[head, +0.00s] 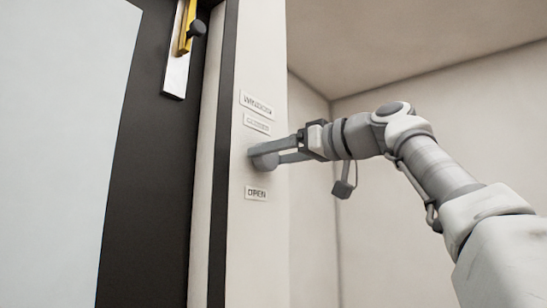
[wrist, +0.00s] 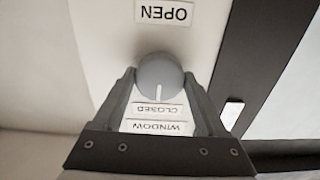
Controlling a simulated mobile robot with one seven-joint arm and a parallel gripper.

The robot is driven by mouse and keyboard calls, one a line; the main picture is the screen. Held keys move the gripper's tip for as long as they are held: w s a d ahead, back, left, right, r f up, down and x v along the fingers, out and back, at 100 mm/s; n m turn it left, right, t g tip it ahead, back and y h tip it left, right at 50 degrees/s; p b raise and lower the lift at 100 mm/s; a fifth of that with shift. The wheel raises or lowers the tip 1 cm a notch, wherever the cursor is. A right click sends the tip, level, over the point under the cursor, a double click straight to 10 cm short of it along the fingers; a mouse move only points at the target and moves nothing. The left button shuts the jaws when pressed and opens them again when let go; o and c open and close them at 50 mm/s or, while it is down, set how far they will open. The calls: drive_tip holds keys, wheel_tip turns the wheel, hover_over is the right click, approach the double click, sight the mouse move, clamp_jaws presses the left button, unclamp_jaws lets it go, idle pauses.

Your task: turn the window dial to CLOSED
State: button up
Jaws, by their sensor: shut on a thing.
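The window dial (head: 261,162) is a round grey knob on a pale wall post, and it also shows in the wrist view (wrist: 160,72). My gripper (head: 270,150) is shut on it, with one finger on each side in the wrist view. The dial's white pointer line (wrist: 159,91) points toward the CLOSED label (wrist: 157,110), which appears upside down there. In the head view the CLOSED label (head: 257,123) is above the dial, under the WINDOW label (head: 257,104). The OPEN label (head: 256,193) is below the dial.
Left of the post is a dark frame (head: 150,190) around a pale panel (head: 65,140). The space right of my arm is clear up to the walls.

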drive_tip(key=shift+n, duration=0.3)
drive_tip(key=o, duration=1.3)
drive_tip(key=shift+s+d, duration=0.1)
drive_tip(key=b+v, duration=0.3)
drive_tip(key=v, duration=1.4)
